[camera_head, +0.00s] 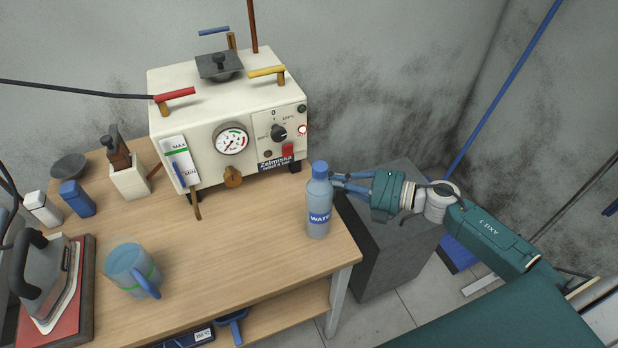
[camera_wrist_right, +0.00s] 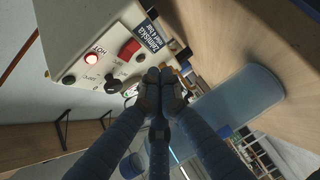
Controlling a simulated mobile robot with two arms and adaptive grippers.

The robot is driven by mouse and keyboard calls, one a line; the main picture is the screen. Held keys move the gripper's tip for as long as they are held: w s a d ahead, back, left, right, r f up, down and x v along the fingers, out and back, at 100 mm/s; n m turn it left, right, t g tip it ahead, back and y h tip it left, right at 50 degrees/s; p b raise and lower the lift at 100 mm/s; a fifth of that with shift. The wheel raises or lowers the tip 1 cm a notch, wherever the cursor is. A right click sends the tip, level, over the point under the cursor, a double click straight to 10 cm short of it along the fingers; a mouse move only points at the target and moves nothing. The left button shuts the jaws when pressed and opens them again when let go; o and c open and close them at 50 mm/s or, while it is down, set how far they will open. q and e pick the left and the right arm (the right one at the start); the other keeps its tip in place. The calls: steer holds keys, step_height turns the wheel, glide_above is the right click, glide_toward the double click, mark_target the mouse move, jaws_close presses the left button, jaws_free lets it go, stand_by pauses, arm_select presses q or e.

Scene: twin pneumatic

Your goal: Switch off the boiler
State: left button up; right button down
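The boiler (camera_head: 185,85) is a cream box at the back of the wooden table. Its front has a pressure gauge (camera_head: 231,141), a black knob (camera_head: 279,132), a red switch (camera_head: 288,151) and a lit red lamp (camera_head: 302,129). In the right wrist view the red switch (camera_wrist_right: 129,48), the knob (camera_wrist_right: 112,87) and the glowing lamp marked HOT (camera_wrist_right: 91,59) show at upper left. My right gripper (camera_head: 338,180) is right of the bottle, lower than the switch and apart from it. Its fingertips (camera_wrist_right: 160,82) are together, with nothing seen between them. My left gripper is not in view.
A blue water bottle (camera_head: 319,205) stands close to my right fingertips; it also shows in the wrist view (camera_wrist_right: 238,98). A blue mug (camera_head: 131,268), an iron (camera_head: 42,275) and small containers stand on the left. The table (camera_head: 235,245) is clear in the middle.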

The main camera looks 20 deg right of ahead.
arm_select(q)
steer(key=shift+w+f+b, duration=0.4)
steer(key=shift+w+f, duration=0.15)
arm_select(e)
steer(key=shift+s+v, duration=0.25)
steer(key=shift+v, duration=2.1)
steer(key=shift+a+f, duration=0.1)
steer(key=shift+f, duration=0.15)
